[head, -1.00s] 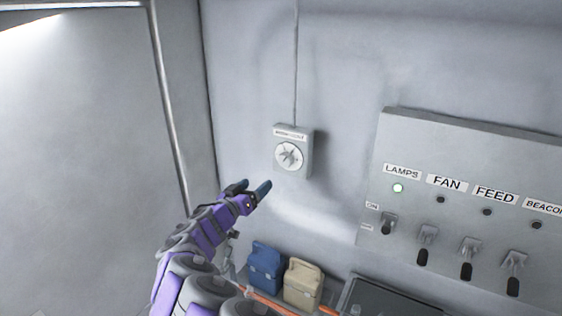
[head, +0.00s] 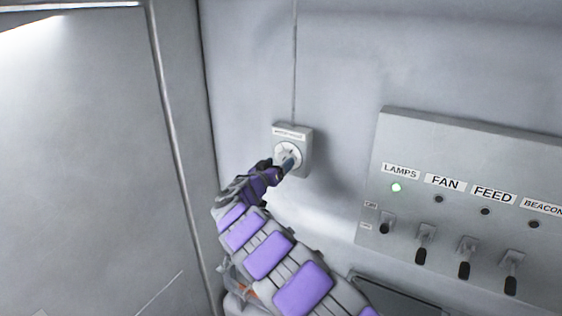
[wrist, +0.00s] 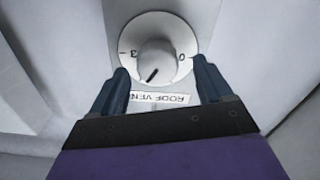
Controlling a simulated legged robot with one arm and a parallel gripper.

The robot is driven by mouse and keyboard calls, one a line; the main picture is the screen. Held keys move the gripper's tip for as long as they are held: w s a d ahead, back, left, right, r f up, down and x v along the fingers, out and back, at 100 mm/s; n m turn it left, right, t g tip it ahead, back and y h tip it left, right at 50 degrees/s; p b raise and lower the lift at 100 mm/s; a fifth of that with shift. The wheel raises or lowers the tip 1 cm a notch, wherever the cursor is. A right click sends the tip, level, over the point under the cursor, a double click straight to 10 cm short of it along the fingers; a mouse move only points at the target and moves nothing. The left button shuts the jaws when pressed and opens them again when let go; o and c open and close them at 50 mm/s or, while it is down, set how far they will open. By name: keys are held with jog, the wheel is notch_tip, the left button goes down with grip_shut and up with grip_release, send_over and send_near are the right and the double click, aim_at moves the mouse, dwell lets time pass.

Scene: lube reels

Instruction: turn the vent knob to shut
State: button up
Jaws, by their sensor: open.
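The vent knob (wrist: 156,62) is a round white knob on a pale dial, with 3 at the left and 0 at the right in the wrist view. Its dark pointer line aims down and slightly left there, at neither number. The label below it (wrist: 160,98) reads ROOF VENT upside down. In the head view the knob's box (head: 303,142) is on the wall, its dial partly hidden by my gripper. My gripper (wrist: 160,66) is open, with one dark finger on each side of the knob's lower part. I cannot tell whether the fingers touch it.
A grey switch panel (head: 450,150) stands to the right, with several levers under labels LAMPS, FAN, FEED and BEACON. The LAMPS light (head: 396,188) is lit green. A vertical pipe (head: 172,130) runs on the left.

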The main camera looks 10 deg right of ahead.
jog(key=shift+x, duration=1.2)
jog(key=shift+s+r, duration=0.1)
jog(key=c, duration=1)
